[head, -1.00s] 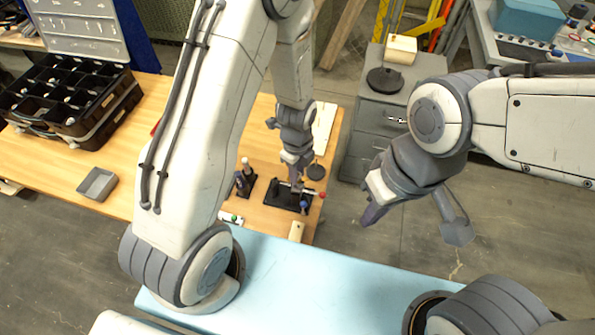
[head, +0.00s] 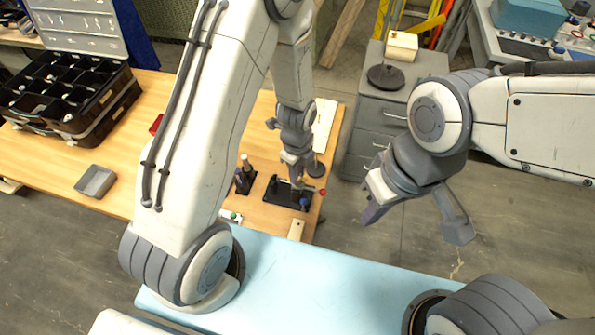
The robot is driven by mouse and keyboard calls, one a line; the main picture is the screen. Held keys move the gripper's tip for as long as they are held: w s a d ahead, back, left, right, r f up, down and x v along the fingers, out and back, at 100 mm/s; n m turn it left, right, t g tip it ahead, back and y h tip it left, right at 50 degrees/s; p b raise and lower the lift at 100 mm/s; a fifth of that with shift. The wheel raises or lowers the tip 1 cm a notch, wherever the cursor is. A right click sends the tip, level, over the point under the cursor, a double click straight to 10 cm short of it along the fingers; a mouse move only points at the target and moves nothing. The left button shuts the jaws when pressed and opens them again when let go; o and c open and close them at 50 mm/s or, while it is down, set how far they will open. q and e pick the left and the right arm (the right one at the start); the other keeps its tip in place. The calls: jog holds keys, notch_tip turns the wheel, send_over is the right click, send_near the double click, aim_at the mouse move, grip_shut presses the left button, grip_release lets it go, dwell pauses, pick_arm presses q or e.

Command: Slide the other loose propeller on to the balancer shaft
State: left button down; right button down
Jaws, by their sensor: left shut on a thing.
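The balancer (head: 279,195) is a small black base near the right end of the wooden table, with a thin rod-like shaft on top and a red knob (head: 322,192) at its right end. A small blue part (head: 304,204) sits at its front right. My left gripper (head: 297,181) points down right over the balancer, close to the shaft. It is shut on a propeller, which is too small and too covered by the fingers to make out. Whether the propeller is around the shaft cannot be told. My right gripper (head: 369,212) hangs over the floor, away from the table; its finger gap is not clear.
A small dark stand with upright parts (head: 245,180) is left of the balancer. A dark round disc (head: 316,170) lies behind it. A grey tray (head: 96,181) and a black compartment case (head: 70,95) are at the left. A grey drawer cabinet (head: 385,115) stands beyond.

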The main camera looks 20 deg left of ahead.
pick_arm(q)
jog(key=shift+f, duration=0.35)
jog(key=c, duration=0.6)
grip_release()
jog(key=shift+c, duration=0.2)
jog(key=shift+r, duration=0.1)
notch_tip(320, 180, up, 10)
jog(key=shift+f+b, duration=0.1)
jog(key=shift+b, duration=0.4)
notch_tip(320, 180, up, 4)
jog(key=p, duration=0.3)
jog(key=shift+r+p, duration=0.25)
jog(key=shift+p, duration=0.15)
